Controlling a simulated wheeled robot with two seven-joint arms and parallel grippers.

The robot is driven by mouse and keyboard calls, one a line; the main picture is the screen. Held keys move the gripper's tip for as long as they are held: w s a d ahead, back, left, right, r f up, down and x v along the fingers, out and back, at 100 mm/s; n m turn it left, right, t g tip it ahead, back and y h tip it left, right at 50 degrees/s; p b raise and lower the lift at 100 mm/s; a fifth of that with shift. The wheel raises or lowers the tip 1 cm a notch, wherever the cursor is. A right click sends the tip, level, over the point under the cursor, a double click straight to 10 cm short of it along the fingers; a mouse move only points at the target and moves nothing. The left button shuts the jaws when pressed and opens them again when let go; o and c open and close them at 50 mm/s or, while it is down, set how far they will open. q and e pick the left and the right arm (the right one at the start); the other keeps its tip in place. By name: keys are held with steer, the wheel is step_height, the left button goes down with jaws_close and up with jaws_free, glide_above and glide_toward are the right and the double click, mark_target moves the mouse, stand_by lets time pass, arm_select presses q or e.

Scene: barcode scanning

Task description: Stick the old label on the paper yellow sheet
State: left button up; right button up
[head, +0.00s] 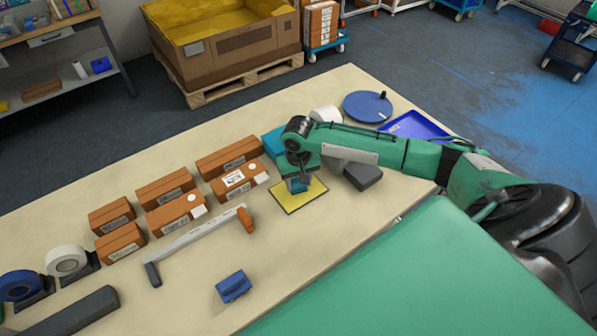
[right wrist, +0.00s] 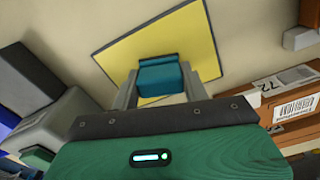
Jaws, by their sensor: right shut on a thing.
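The yellow paper sheet (head: 302,202) with a dark edge lies on the table; it also shows in the right wrist view (right wrist: 190,38). My right gripper (head: 298,186) is above the sheet, pointing down. It is shut on a small teal-blue piece (right wrist: 158,76), held between the fingertips over the sheet. Whether the piece touches the sheet is unclear. I cannot make out a separate old label in the gripper. White labels show on the orange-brown boxes, such as the front box near the sheet (head: 240,181). My left gripper is not in view.
Several orange-brown boxes (head: 175,213) stand in rows left of the sheet. A grey bar tool with an orange end (head: 200,231) and a blue block (head: 233,286) lie in front. A dark grey block (head: 363,177), blue tray (head: 415,126) and round blue plate (head: 367,107) are to the right.

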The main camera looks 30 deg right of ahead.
steer(key=shift+s+f+p, duration=0.15)
steer(key=shift+f+p, duration=0.05)
steer(key=shift+p, duration=0.25)
stand_by(1.6)
step_height(320, 180, up, 7)
steer(key=p, duration=0.8)
steer(key=shift+r+p, duration=0.2)
steer(key=shift+p, duration=0.1)
steer(key=shift+f, duration=0.1)
